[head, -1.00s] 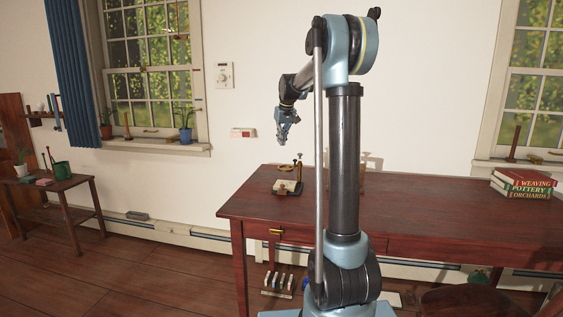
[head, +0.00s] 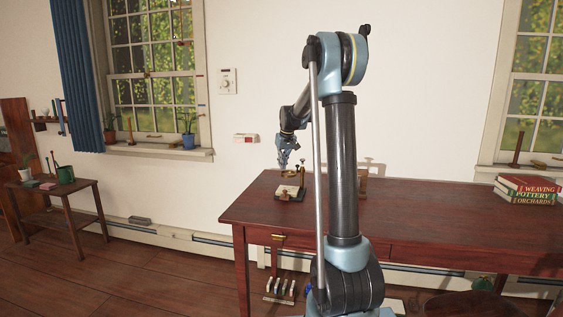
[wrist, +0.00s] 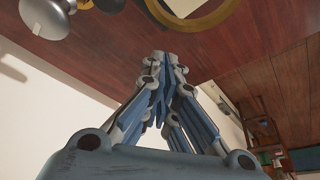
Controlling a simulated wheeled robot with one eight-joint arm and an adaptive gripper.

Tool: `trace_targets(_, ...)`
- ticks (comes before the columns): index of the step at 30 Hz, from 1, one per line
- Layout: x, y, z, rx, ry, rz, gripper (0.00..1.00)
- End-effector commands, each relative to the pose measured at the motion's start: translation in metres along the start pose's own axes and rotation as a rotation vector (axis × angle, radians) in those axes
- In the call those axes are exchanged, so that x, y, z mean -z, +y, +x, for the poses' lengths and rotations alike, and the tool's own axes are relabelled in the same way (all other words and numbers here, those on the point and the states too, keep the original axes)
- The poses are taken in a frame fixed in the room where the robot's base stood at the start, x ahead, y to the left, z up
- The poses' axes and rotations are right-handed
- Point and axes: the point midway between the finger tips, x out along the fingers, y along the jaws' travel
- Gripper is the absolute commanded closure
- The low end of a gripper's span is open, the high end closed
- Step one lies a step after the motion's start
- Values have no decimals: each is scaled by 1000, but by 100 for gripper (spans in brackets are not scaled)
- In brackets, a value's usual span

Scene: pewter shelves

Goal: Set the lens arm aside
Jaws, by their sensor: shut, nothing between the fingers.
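A small stand (head: 290,194) with a dark base and a pale top sits on the left part of the red-brown table, with a thin upright post (head: 302,174) at its back. The lens arm appears as a brass ring (wrist: 207,23) at the top of the wrist view; in the head view it is mostly hidden by my gripper. My gripper (head: 283,168) is just above the stand, pointing down, its fingers shut and empty. In the wrist view the fingertips (wrist: 166,57) come together below the ring in the picture, apart from it.
A rounded metal knob (wrist: 47,20) shows at the wrist view's top left. A small wooden block (head: 362,184) stands right of the stand, partly behind my arm. Books (head: 526,190) lie at the table's right end. The tabletop between is largely clear.

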Motion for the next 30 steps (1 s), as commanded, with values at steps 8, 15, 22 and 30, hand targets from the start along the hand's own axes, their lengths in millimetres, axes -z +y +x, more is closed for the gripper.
trace_targets(8,-20,0,-7,0,0,0,100)
trace_targets(15,-23,0,-8,0,0,0,100)
trace_targets(22,-23,-1,-8,1,0,-2,100)
trace_targets(30,-22,-20,-8,21,0,-60,100)
